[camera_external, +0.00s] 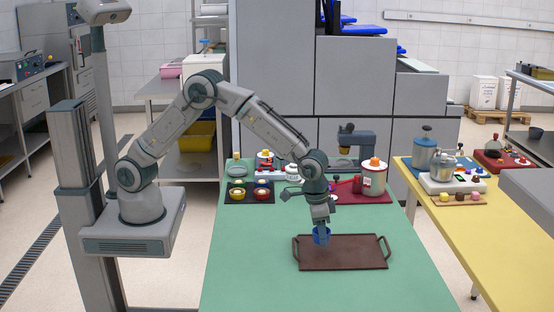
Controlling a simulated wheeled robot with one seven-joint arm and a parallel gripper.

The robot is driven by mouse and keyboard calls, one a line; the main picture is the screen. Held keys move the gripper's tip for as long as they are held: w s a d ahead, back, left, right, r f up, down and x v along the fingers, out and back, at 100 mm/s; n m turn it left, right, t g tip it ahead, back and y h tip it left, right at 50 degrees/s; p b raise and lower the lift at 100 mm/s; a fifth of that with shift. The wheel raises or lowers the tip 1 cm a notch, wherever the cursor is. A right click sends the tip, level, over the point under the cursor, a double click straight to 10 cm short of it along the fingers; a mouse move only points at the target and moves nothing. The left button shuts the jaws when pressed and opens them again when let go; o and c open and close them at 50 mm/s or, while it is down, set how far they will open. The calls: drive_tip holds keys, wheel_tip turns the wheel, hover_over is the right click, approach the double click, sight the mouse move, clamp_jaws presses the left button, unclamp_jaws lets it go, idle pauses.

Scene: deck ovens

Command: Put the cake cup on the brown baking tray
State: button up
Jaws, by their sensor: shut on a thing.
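The brown baking tray (355,254) lies flat on the green table, with a raised handle at each short end. My gripper (321,230) points down over the left back part of the tray. It is shut on a small blue cup (321,238), which I take to be the cake cup. The cup is at the tray's back left area. I cannot tell whether its bottom touches the tray. The fingertips are small and partly hidden by the cup and the wrist.
The green table (255,262) is clear left of and in front of the tray. A yellow table (475,222) with more items stands at right.

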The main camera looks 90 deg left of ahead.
drive_tip(key=shift+f, duration=1.65)
drive_tip(key=shift+f, duration=0.1)
drive_tip(key=shift+f, duration=0.15)
drive_tip(key=o, duration=1)
drive_tip(key=shift+c, duration=0.2)
